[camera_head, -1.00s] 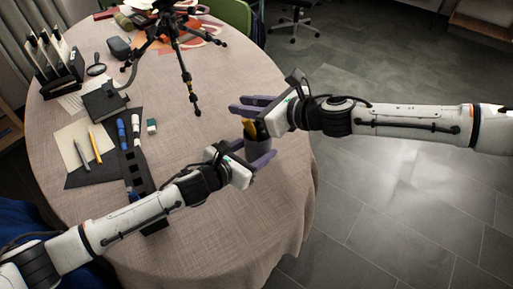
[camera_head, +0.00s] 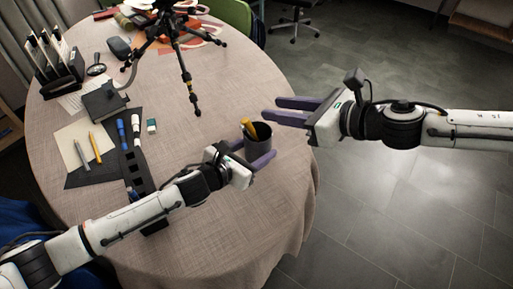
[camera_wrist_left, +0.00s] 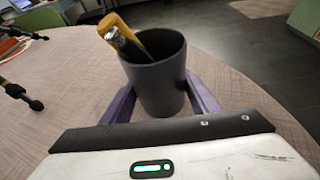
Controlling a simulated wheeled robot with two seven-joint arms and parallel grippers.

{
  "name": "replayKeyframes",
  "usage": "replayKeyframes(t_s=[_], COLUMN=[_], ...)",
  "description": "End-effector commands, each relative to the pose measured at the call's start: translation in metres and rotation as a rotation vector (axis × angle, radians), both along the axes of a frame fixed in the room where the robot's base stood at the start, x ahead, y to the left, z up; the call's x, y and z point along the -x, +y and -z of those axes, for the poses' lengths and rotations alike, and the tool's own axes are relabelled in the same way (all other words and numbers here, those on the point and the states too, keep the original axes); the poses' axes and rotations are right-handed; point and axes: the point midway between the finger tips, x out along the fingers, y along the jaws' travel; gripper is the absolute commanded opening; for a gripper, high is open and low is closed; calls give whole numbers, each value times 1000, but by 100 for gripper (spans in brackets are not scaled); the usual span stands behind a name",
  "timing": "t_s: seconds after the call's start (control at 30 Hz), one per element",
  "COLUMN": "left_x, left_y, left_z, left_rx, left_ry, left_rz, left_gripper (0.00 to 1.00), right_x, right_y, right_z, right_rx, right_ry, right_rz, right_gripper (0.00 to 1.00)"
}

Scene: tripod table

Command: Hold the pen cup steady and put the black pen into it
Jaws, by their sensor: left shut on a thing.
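The dark grey pen cup (camera_head: 260,135) stands upright near the table's right edge. My left gripper (camera_head: 256,151) is shut on the cup, one finger on each side, as the left wrist view also shows (camera_wrist_left: 158,108). Inside the cup, an orange-yellow pen-like object (camera_wrist_left: 113,28) and a black pen (camera_wrist_left: 128,44) with a silvery part lean together to the left, their tops above the rim. Their lower ends are hidden in the cup. My right gripper (camera_head: 271,108) is open and empty, just right of the cup and apart from it.
A black tripod (camera_head: 178,50) stands at the back of the table (camera_head: 215,80). A dark mat with pens and markers (camera_head: 80,178), a black notebook (camera_head: 105,102) and an organizer (camera_head: 60,68) lie at the left. The middle of the table is clear.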

Motion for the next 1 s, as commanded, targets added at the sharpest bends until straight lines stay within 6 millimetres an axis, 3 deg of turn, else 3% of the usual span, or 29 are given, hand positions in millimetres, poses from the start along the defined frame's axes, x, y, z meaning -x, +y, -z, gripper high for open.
replayKeyframes(t_s=[0.4, 0.43, 0.57, 1.0], left_x=[0, 0, 0, 8], left_y=[1, 1, 1, 7], left_z=[1, 1, 1, -3], left_rx=[-3, -3, -2, -2], left_ry=[2, 2, 1, 0], left_rz=[-1, -1, -1, 1], left_gripper=[28, 56, 77, 77], right_x=[7, 7, 7, 7], right_y=[-8, -8, -8, -8], right_z=[-4, -4, -4, -4], right_rx=[-1, -1, -1, -1], right_ry=[1, 1, 1, 1], right_rz=[-1, -1, -1, -1], right_gripper=[31, 31, 31, 31])
